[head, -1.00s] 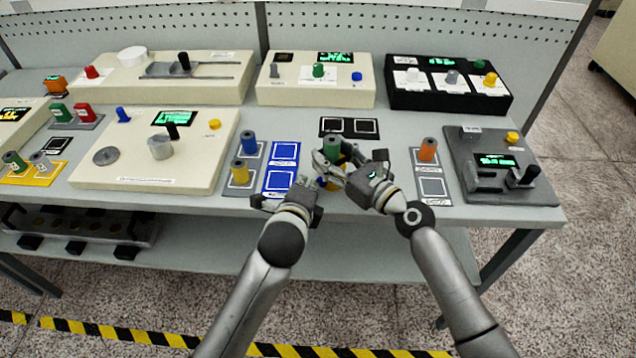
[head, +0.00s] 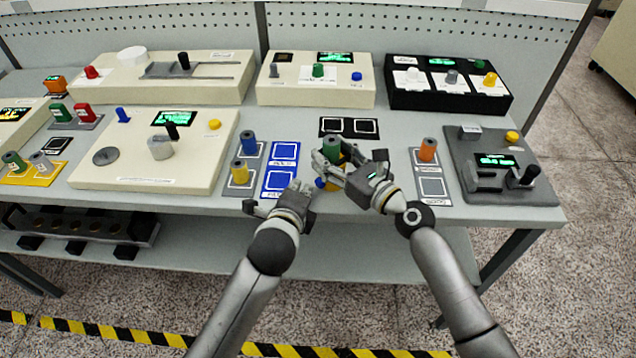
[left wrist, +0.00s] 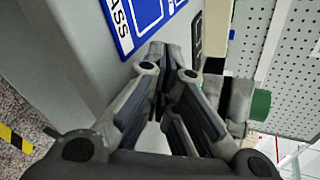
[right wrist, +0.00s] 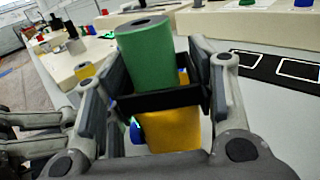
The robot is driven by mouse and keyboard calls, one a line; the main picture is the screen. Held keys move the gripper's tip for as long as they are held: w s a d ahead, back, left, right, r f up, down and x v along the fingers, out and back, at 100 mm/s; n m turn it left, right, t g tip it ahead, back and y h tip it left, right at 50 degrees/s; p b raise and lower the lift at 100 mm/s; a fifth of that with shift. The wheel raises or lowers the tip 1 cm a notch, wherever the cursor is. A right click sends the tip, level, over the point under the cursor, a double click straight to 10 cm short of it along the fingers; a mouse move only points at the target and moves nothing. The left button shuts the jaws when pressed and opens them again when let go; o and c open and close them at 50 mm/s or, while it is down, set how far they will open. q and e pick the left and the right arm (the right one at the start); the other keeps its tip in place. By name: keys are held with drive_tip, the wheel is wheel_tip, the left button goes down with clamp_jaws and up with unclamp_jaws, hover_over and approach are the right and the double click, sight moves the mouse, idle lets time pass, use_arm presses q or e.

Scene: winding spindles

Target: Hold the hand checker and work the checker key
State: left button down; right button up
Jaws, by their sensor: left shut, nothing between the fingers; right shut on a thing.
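The hand checker shows as an upright body with a green cylinder on top (head: 332,149), a black band and a yellow lower part (right wrist: 170,131). My right gripper (head: 334,172) is shut on it, with one finger on each side in the right wrist view. A small blue key (head: 320,183) shows at its left, low side; a bit of blue also shows low in the right wrist view. My left gripper (left wrist: 165,62) is shut and empty, just left of the blue key and apart from it. The checker's green end (left wrist: 260,104) shows in the left wrist view, partly hidden by my right gripper.
Blue pass mats (head: 279,182) and a grey mat with blue and yellow spindles lie left. A grey mat with an orange spindle (head: 428,150) and a dark grey device (head: 498,185) stand right. A black two-square mat (head: 349,127) lies behind.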

use_arm(q)
drive_tip(key=shift+s+a, duration=1.8)
use_arm(e)
drive_tip(key=o, duration=1.2)
